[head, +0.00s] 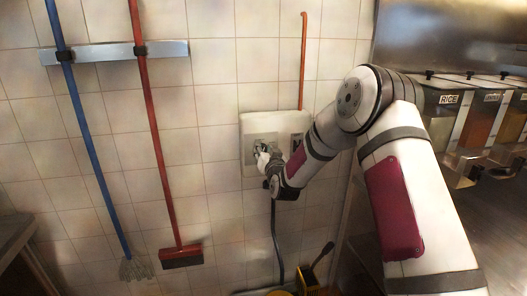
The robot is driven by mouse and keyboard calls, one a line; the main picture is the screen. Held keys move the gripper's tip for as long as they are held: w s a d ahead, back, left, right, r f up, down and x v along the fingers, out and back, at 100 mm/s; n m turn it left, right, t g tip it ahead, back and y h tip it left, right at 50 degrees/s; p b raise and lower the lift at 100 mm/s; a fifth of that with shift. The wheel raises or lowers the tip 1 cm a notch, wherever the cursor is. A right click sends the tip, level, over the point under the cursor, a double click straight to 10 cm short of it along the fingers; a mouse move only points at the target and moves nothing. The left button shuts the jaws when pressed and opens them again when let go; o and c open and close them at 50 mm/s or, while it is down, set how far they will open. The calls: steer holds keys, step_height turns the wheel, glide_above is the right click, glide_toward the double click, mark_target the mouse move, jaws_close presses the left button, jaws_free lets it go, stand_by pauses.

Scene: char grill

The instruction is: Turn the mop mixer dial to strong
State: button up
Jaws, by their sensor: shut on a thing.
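The mop mixer (251,124) is a pale box on the tiled wall, with a grey panel on its front. My gripper (261,151) is at the lower middle of that panel, with my arm reaching in from the right. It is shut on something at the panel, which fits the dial. The dial is mostly hidden behind the fingers, and its setting cannot be read at this size. A second small dark-and-light panel shows at the right of the box, partly beside my arm.
A blue-handled mop (92,150) and a red-handled broom (160,130) hang from a metal rail (105,53) at left. A dark hose (277,245) runs down below the box to a yellow bucket. Food dispensers (446,112) stand at right. The wall between broom and box is clear.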

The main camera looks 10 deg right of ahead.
steer(key=m, duration=0.3)
steer(key=d+m, duration=0.1)
steer(key=m, duration=0.1)
steer(key=shift+f+m+b, duration=0.2)
steer(key=shift+m+b, duration=0.2)
steer(key=m, duration=0.3)
steer(key=f+m, duration=0.1)
steer(key=m, duration=0.5)
steer(key=shift+d+f+m, duration=0.15)
steer(key=shift+d+m, duration=0.1)
steer(key=shift+m, duration=0.15)
steer(key=m, duration=0.5)
steer(key=shift+a+f, duration=0.15)
steer(key=shift+f, duration=0.25)
steer(key=shift+m, duration=0.3)
steer(key=o, duration=1.1)
steer(key=shift+a, duration=0.1)
steer(key=shift+o, duration=0.2)
